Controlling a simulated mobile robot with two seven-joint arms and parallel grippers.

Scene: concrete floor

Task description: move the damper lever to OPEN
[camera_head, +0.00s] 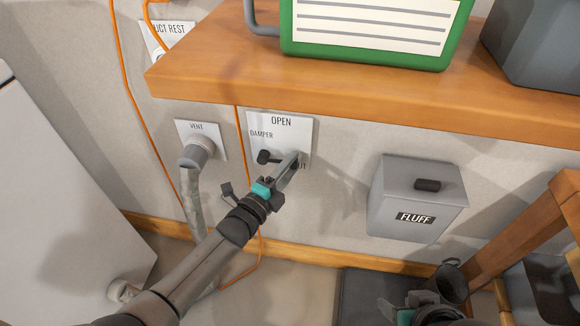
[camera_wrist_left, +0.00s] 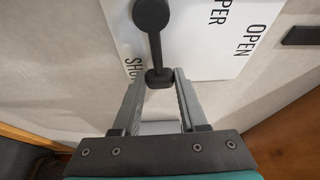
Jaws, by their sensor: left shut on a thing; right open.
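The white damper plate (camera_head: 301,126) is on the wall below the shelf, with OPEN at the top and SHUT at the lower right. The dark damper lever (camera_head: 265,157) points from its round pivot toward the right, close to SHUT. My left gripper (camera_head: 291,160) is at the plate and covers part of SHUT. In the left wrist view, the lever (camera_wrist_left: 155,45) ends in a small block between the fingertips of my left gripper (camera_wrist_left: 160,82), which is shut on it. My right gripper (camera_head: 420,306) is at the bottom edge, open and partly cut off, away from the plate.
A wooden shelf (camera_head: 380,98) overhangs the plate. A vent pipe (camera_head: 197,152) stands left of it, with an orange cable (camera_head: 137,100) nearby. A grey FLUFF box (camera_head: 400,197) hangs to the right. A white cabinet (camera_head: 60,200) is at the left.

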